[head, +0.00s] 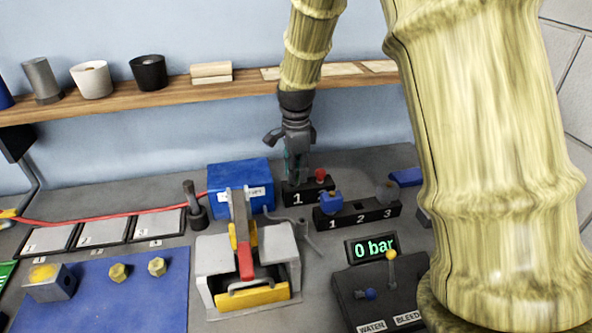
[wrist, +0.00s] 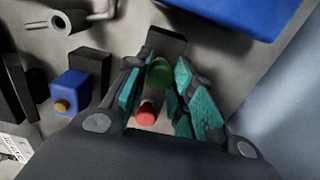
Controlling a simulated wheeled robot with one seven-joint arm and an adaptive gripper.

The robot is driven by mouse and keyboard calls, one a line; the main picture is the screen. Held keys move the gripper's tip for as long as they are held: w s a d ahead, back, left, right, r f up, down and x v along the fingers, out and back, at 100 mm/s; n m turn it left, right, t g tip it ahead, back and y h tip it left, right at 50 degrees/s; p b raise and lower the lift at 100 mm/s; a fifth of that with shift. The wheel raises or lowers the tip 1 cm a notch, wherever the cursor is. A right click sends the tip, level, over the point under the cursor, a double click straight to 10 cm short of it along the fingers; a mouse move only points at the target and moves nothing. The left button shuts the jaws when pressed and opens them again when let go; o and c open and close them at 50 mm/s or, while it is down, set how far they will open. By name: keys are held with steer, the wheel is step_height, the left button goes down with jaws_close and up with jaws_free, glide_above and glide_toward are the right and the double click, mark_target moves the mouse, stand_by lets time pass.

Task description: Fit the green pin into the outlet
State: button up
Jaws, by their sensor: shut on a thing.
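My gripper (head: 294,165) points down over the small black block marked 1 (head: 293,198) at the back of the bench. In the wrist view its teal finger pads (wrist: 172,95) are closed on the green pin (wrist: 160,72), whose round top shows between them. The head view hides the green pin behind the fingers. I cannot tell whether the pin still sits in the block. A red pin (head: 320,174) stands at the block's right end; it also shows in the wrist view (wrist: 147,112). I cannot tell for sure which part is the outlet.
A blue box (head: 240,178) stands left of the gripper. A grey pipe fitting (head: 306,238) lies in front. A second black block (head: 358,217) holds a blue piece (head: 330,203). A clamp-like machine (head: 248,270) and a lever box (head: 375,290) are nearer. A shelf (head: 190,82) runs behind.

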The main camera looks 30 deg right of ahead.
steer(key=shift+r+p, duration=0.55)
steer(key=shift+p, duration=0.05)
stand_by(0.3)
steer(key=shift+r+p, duration=3.2)
steer(key=shift+r, duration=0.05)
